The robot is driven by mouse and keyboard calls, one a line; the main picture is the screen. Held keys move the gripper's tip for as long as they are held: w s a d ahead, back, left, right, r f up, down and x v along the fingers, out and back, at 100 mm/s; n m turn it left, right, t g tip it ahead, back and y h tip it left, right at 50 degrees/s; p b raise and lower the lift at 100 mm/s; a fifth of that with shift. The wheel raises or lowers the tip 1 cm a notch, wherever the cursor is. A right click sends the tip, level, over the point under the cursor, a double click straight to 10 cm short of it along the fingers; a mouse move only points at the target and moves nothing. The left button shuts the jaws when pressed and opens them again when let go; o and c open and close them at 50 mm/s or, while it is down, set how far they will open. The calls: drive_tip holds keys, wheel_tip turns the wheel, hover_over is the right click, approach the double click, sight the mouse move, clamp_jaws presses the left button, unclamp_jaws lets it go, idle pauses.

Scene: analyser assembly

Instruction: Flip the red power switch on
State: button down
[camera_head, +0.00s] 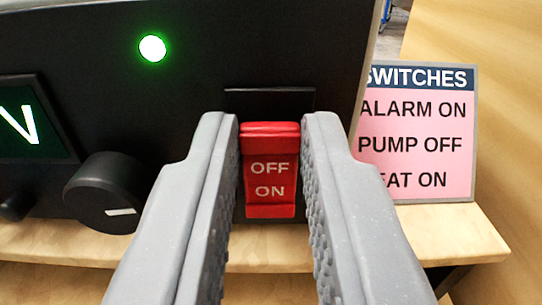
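The red power switch (269,180) is on the front of a black panel (270,50), near the panel's right side. It is a rocker with OFF printed on its upper part and ON below. Its bright top edge seems to stand out from the panel. My gripper (272,124) is open, with one grey finger on each side of the switch and the tips near its top. Narrow gaps show beside the switch, and I cannot tell whether either finger touches it. The finger pads hide the panel on both sides.
A green lamp (152,48) glows at the upper left. A dark display (30,118) and a black knob (108,192) are to the left. A pink SWITCHES sign (425,150) stands at right on a wooden ledge (440,235), which reads ALARM ON, PUMP OFF, and a partly hidden third line.

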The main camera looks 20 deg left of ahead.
drive_tip(key=shift+f+t+b, duration=0.25)
drive_tip(key=shift+t+b, duration=0.05)
drive_tip(key=shift+s+d+f+t+y+b, duration=0.15)
drive_tip(key=shift+t+y+b, duration=0.3)
drive_tip(key=shift+t, duration=0.45)
drive_tip(key=c, duration=1.3)
unclamp_jaws()
drive_tip(key=v, duration=1.3)
drive_tip(key=shift+s+f+p, duration=0.1)
drive_tip(key=shift+s+p, duration=0.25)
drive_tip(key=shift+p, duration=0.05)
